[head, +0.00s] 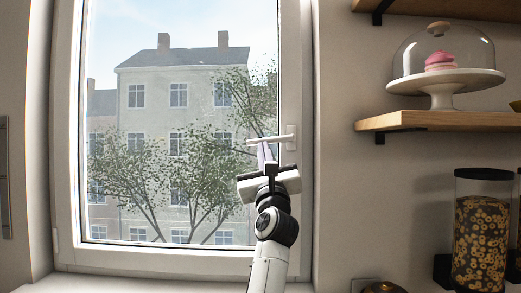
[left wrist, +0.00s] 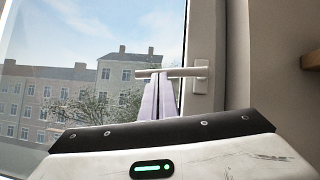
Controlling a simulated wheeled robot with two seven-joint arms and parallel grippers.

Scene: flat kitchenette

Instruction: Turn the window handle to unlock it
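The white window handle (head: 271,140) sits on the right side of the window frame, with its lever lying about level and pointing left from its base plate. It also shows in the left wrist view (left wrist: 184,72). My left gripper (head: 263,146) is just below the lever, with its pale lilac fingers pointing up at it. In the left wrist view the fingertips (left wrist: 160,77) meet the lever's line left of the base plate; the fingers are together with nothing seen between them. Whether they touch the lever is hard to tell. My right gripper is not in view.
The window (head: 292,75) appears closed in its white frame. To the right, a wooden shelf (head: 440,120) carries a glass-domed cake stand (head: 445,78). A jar of cereal rings (head: 481,230) stands at lower right. The wall between handle and shelf is clear.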

